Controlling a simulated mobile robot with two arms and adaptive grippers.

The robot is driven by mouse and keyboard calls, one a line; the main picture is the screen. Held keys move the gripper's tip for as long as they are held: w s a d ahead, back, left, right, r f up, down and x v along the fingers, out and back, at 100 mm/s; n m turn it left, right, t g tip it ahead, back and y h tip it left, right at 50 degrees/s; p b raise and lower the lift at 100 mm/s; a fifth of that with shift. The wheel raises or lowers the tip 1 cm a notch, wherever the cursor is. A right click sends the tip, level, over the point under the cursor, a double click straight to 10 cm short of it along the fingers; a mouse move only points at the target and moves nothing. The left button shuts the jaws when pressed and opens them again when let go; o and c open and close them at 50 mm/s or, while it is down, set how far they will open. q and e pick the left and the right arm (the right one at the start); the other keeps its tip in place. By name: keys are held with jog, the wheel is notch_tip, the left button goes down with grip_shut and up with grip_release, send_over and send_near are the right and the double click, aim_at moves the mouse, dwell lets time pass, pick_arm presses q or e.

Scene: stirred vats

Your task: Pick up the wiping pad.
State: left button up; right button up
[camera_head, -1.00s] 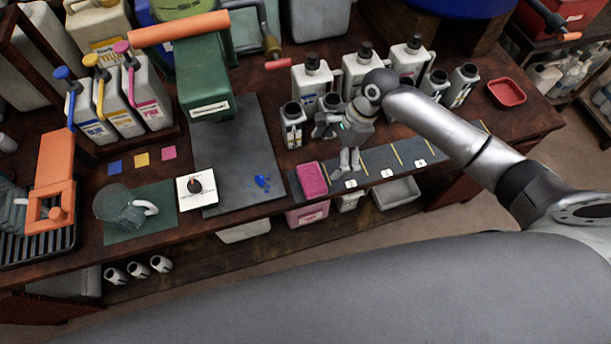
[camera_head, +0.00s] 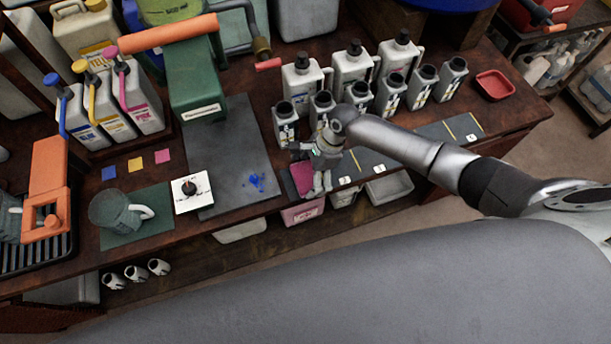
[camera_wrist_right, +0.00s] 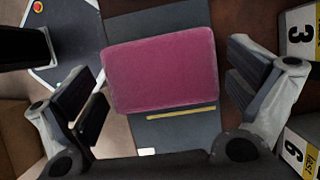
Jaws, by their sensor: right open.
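The wiping pad is taken to be the pink rectangular pad (camera_head: 301,178), lying on the dark strip along the front of the bench. In the head view my right gripper (camera_head: 318,188) is over its right side and hides part of it. The right wrist view shows the whole pad (camera_wrist_right: 162,72) between the two fingers of my open right gripper (camera_wrist_right: 168,88). There is a visible gap on each side, and neither finger seems to touch it. My left gripper is not in view.
White bottles (camera_head: 353,70) and open-topped white jugs (camera_head: 286,122) stand close behind the pad. A dark slab (camera_head: 232,150) with a blue spill (camera_head: 257,182) lies to the left. A red tray (camera_head: 495,86) sits at the right.

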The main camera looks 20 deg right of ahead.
aim_at(302, 178)
jog(key=c, duration=0.6)
jog(key=shift+r, duration=0.45)
notch_tip(302, 178, up, 3)
jog(key=shift+s+f, duration=0.1)
jog(key=shift+f, duration=0.1)
jog(key=s+r, duration=0.4)
jog(key=shift+r, duration=0.35)
jog(key=s+r, duration=0.1)
jog(key=s, duration=0.2)
jog(key=s+r, duration=0.2)
jog(key=s, duration=0.1)
jog(key=s+r, duration=0.2)
jog(key=s, duration=0.1)
jog(key=shift+s+d+b, duration=0.2)
jog(key=shift+s+b, duration=0.1)
jog(key=shift+s, duration=0.1)
